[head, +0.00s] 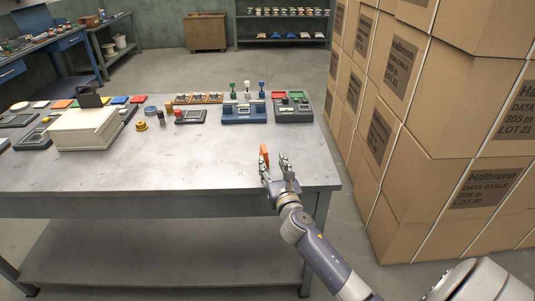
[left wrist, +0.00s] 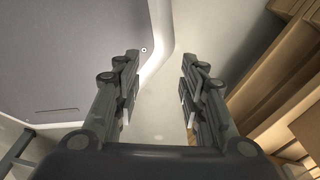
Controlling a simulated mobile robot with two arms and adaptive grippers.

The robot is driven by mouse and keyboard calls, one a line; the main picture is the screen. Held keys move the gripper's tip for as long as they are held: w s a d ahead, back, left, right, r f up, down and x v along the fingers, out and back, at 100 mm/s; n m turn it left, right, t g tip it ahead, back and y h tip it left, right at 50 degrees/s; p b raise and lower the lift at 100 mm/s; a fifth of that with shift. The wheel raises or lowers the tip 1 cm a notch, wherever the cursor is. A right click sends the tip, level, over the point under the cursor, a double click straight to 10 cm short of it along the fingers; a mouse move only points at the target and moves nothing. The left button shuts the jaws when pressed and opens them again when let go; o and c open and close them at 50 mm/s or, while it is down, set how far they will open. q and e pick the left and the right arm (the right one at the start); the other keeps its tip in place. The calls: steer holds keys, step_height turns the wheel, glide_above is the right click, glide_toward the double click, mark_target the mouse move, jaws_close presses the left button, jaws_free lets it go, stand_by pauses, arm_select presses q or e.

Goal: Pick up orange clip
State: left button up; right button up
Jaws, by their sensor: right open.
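An orange clip (head: 264,152) stands out as a small upright orange shape near the front right of the grey workbench (head: 190,170). My right gripper (head: 274,165) is open right at the clip, with its fingers pointing away over the bench's front edge. The clip shows just beyond the left finger; its lower part is hidden, and I cannot tell whether they touch. My left gripper (left wrist: 160,68) shows only in the left wrist view, with its fingers apart and nothing between them.
Spool and switch devices (head: 244,111) stand along the bench's back. A cream box (head: 86,129) sits at the left. Stacked cartons (head: 420,140) rise close to the bench's right side. The bench middle is clear.

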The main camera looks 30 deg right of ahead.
mark_target(266, 155)
steer(key=shift+w+r, duration=0.25)
steer(key=shift+w, duration=1)
steer(key=shift+w+d+f, duration=0.1)
steer(key=shift+w+d, duration=0.05)
steer(key=shift+w, duration=0.05)
steer(key=shift+w+d, duration=0.15)
steer(key=shift+w, duration=0.1)
steer(key=x, duration=0.4)
steer(key=shift+w+a, duration=0.1)
steer(key=shift+a, duration=0.2)
steer(key=shift+w+d, duration=0.2)
arm_select(q)
steer(key=shift+s+a+f, duration=0.1)
steer(key=shift+s+a, duration=0.1)
steer(key=shift+a, duration=0.25)
steer(key=shift+a, duration=0.3)
arm_select(e)
steer(key=c, duration=1)
